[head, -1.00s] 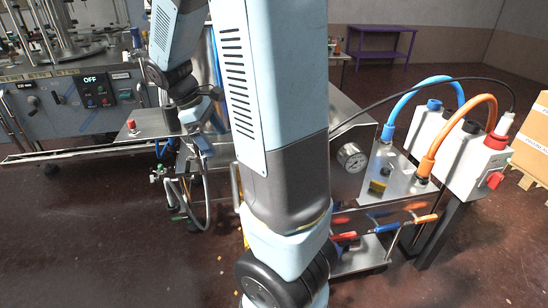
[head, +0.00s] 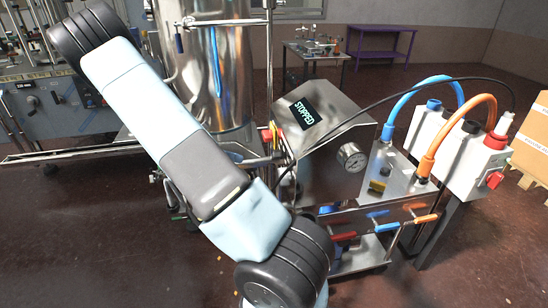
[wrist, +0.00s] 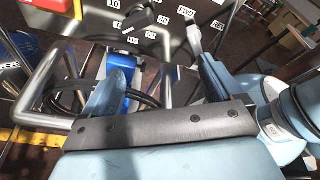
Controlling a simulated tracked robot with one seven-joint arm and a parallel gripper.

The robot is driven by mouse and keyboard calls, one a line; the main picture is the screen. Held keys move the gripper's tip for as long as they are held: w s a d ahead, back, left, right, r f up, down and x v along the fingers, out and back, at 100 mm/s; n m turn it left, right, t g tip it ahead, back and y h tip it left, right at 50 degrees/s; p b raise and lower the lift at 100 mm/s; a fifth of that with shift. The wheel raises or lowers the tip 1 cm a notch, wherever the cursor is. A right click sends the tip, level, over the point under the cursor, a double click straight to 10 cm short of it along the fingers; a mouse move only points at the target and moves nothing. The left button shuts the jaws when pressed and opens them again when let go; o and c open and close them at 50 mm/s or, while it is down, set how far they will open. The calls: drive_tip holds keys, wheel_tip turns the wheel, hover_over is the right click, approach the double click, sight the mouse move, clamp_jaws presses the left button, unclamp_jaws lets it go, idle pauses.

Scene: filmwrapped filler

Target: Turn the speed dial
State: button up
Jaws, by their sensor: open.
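My gripper (wrist: 158,48) is open and empty. Its fingers point toward the panel, with the dial ahead of and above the gap between them. I see no contact with the dial. In the head view a tilted steel console (head: 335,108) carries a screen (head: 305,112) reading STOPPED. Neither the dial nor my gripper can be made out there.
A bent steel rail (wrist: 40,85) runs close to the left finger in the wrist view. A red and yellow part (wrist: 55,5) is at the top left.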

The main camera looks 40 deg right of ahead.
sight(272, 157)
wheel_tip(272, 157, down, 4)
drive_tip(key=w+d+n+h, duration=0.2)
drive_tip(key=d+n+h, duration=0.1)
drive_tip(key=n+h, duration=0.1)
drive_tip(key=x, duration=1.3)
drive_tip(key=shift+s+d+f, duration=0.1)
drive_tip(key=shift+s+d, duration=0.05)
drive_tip(key=shift+s, duration=0.15)
drive_tip(key=shift+c, duration=0.2)
drive_tip(key=c, duration=0.9)
